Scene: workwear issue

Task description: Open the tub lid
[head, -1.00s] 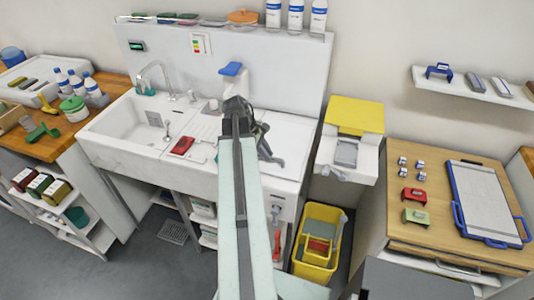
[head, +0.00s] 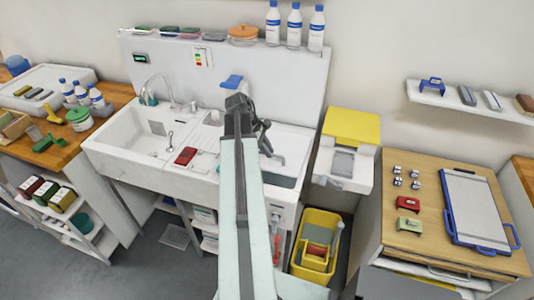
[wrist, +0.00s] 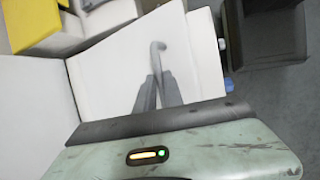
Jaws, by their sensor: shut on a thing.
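The tub is the right part of the white sink unit. Its white lid (head: 292,142) shows at the right of the unit, and a dark gap (head: 281,181) shows at the lid's front edge, so the lid stands partly open. In the wrist view the lid (wrist: 195,75) fills the middle, with a grey curved handle (wrist: 158,52) on it. My gripper (wrist: 158,82) is shut on this handle, one finger at each side. In the head view my gripper (head: 272,152) is over the lid, partly hidden by my arm.
A red item (head: 185,155) lies on the ledge left of my arm. A tap (head: 150,72) stands at the left basin. A yellow-topped bin (head: 350,126) stands close on the right, above a yellow bucket (head: 318,245). Bottles (head: 294,25) stand on the shelf above.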

